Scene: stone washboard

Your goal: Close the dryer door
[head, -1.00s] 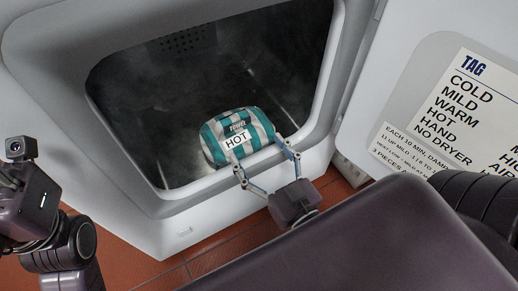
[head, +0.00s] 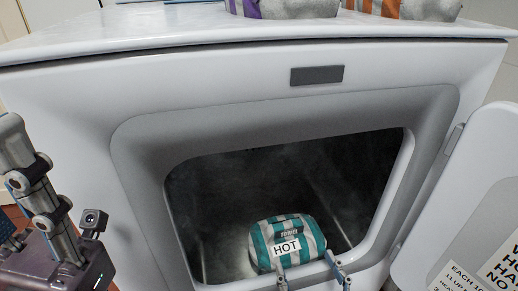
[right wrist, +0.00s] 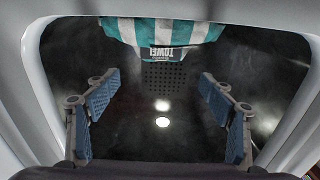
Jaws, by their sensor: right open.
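The dryer door (head: 468,200) stands open on the right side of the opening, cut off by the frame edge. The white dryer (head: 230,75) faces me with its dark drum in view. A teal-and-white striped towel roll (head: 308,233) with a HOT label lies inside; it also shows at the top of the right wrist view (right wrist: 160,30). My right gripper (head: 308,273) is at the lower opening, in front of the towel. In the right wrist view its fingers (right wrist: 160,98) are wide apart with nothing between them. My left gripper (head: 40,215) is at the left, partly cut off.
A towel with purple stripes (head: 285,8) and one with orange stripes (head: 400,8) sit on the dryer top. Paper signs (head: 460,280) are on the door. The dryer rim (head: 415,150) surrounds the opening.

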